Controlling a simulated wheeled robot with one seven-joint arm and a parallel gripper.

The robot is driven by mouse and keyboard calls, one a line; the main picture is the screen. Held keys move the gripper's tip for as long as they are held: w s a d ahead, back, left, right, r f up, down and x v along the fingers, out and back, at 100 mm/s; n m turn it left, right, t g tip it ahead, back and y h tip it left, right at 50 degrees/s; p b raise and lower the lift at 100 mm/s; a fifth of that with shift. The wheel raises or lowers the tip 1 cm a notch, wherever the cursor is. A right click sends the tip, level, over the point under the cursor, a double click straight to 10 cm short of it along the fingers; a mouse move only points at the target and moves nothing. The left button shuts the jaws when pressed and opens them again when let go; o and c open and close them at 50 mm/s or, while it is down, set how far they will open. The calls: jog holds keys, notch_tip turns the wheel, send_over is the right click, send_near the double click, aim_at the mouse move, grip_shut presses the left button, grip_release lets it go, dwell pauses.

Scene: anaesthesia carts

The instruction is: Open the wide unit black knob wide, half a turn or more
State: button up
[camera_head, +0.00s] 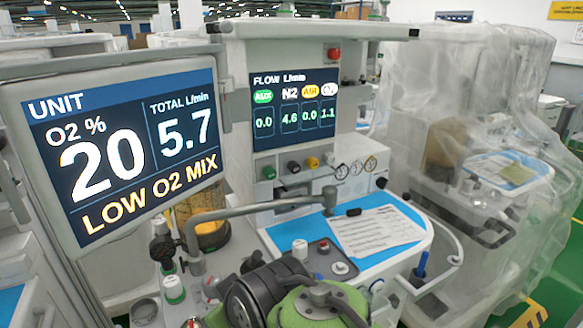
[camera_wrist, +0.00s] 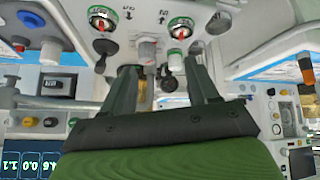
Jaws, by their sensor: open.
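The wide unit (camera_head: 392,32) stands ahead with a flow screen (camera_head: 293,108). Below the screen is a row of knobs, where the black knob (camera_head: 293,166) sits between a green and a yellow one. In the wrist view, which looks upside down, a small dark knob (camera_wrist: 50,121) beside the yellow one at lower left seems to be it. My gripper (camera_wrist: 161,72) is open, its two fingers apart and well away from that row. Between and beyond the fingers show a grey fitting and a dark round part; I see no contact. The black knob's turn angle is too small to tell.
A large screen (camera_head: 125,145) reading LOW O2 MIX stands at left, near the knob row. A grey jointed bar (camera_head: 255,208) crosses below the knobs. Papers (camera_head: 375,232) lie on the blue worktop. A plastic-covered unit (camera_head: 450,110) stands at right.

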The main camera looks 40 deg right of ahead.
jog(key=w+d+m+g+y+p, duration=0.1)
jog(key=w+d+m+g+p, duration=0.1)
jog(key=w+d+g+p, duration=0.3)
jog(key=m+t+h+p, duration=0.1)
jog(key=m+t+p, duration=0.7)
jog(key=t+p, duration=0.3)
send_near(297, 168)
jog(key=shift+t, duration=0.6)
jog(key=x, duration=0.6)
jog(key=f+b+x, duration=0.1)
jog(key=x, duration=0.2)
